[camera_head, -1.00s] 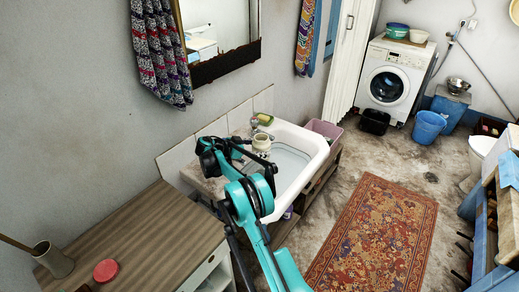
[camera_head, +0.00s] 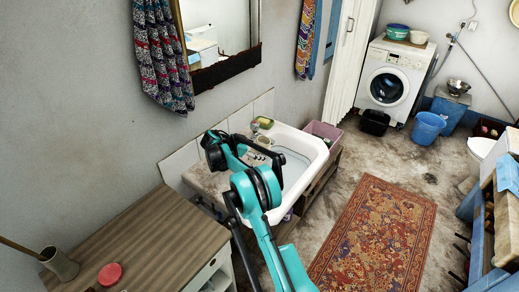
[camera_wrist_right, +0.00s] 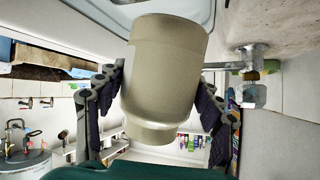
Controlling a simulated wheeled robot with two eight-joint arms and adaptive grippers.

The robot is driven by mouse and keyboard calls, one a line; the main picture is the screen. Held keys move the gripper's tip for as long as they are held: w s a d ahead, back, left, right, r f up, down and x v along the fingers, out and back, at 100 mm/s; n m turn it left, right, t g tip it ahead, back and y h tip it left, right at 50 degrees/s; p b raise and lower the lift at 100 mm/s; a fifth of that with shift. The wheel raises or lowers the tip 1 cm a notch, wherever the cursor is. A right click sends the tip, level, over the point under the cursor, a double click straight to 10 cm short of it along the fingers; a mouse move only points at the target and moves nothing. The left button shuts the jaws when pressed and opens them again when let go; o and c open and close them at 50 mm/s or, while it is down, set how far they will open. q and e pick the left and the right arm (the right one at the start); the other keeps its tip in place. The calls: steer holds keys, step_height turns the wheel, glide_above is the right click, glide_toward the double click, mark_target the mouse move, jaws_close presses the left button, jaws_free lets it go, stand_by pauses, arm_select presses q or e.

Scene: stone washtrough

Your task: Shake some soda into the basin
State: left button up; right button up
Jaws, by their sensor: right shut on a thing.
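My right gripper (camera_wrist_right: 160,95) is shut on a cream-coloured jar (camera_wrist_right: 165,75), presumably the soda, with one dark finger on each side. In the right wrist view the jar's narrower end faces the bottom of the picture. The white basin (camera_head: 315,148), with bluish water in it, stands against the wall in the head view. There my right gripper (camera_head: 246,150) is over the basin's near left part, and a small pale shape shows beside it; I cannot tell whether this is the jar. My left gripper is out of view.
A dish with a green and yellow sponge (camera_head: 263,122) sits at the basin's back corner. A metal tap (camera_wrist_right: 250,70) is right of the jar. A wooden-topped cabinet (camera_head: 150,235) stands in front left, bearing a red-lidded tub (camera_head: 109,274). A pink crate (camera_head: 324,131) is beyond the basin.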

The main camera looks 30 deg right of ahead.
steer(key=shift+r, duration=0.15)
stand_by(0.5)
steer(key=shift+a+r+m+t+y+p, duration=0.15)
steer(key=shift+m+t+y+p, duration=0.25)
steer(key=shift+t+y+p, duration=0.3)
steer(key=shift+w+y, duration=0.1)
steer(key=shift+y, duration=0.2)
steer(key=shift+y+p, duration=0.35)
steer(key=shift+y, duration=0.05)
steer(key=shift+m, duration=0.3)
stand_by(0.4)
